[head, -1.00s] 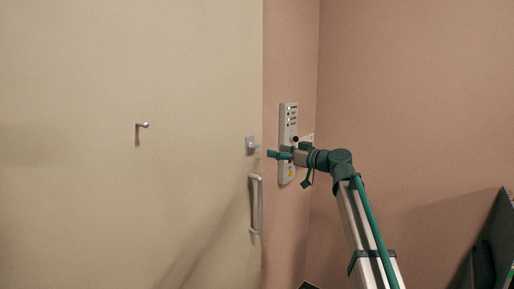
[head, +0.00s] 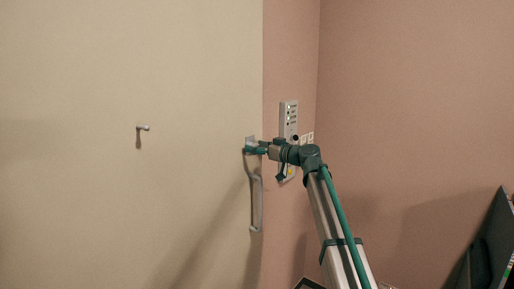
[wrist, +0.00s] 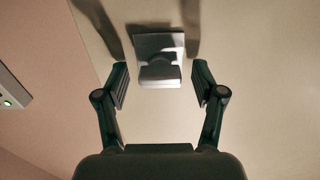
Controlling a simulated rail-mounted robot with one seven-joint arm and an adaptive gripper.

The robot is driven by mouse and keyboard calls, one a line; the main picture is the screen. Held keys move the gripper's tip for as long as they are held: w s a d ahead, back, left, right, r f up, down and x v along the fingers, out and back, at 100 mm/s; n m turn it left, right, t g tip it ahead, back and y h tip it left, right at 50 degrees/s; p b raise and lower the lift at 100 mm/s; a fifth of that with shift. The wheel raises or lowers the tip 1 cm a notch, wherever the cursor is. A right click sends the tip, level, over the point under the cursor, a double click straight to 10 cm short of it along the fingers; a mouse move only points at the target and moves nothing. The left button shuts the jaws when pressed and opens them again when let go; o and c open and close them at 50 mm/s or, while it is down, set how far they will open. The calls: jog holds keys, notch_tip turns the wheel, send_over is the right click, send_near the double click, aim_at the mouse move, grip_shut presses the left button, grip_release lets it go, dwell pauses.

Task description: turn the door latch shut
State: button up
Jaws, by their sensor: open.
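The door latch (wrist: 158,70) is a grey turn piece on a square plate, fixed near the right edge of the beige door (head: 120,220). In the head view the latch plate (head: 249,140) is mostly hidden behind my gripper (head: 256,148). In the wrist view my gripper (wrist: 160,88) is open, with one finger on each side of the latch. Gaps show between both fingers and the latch, and I see no contact. The depth of the fingertips along the latch is hard to tell.
A grey pull handle (head: 259,205) hangs on the door just below the latch. A small hook (head: 143,127) sticks out further left. A wall panel with lights (head: 289,120) is behind my arm. A dark object (head: 495,245) stands at lower right.

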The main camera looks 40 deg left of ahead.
jog(key=c, duration=1.1)
jog(key=shift+c, duration=0.2)
jog(key=shift+m+b, duration=0.3)
jog(key=shift+m, duration=0.1)
jog(key=m+b, duration=0.2)
jog(key=m, duration=1)
jog(key=shift+m, duration=0.3)
jog(key=shift+m+p, duration=1.1)
jog(key=shift+m, duration=1.2)
jog(key=o, duration=1.1)
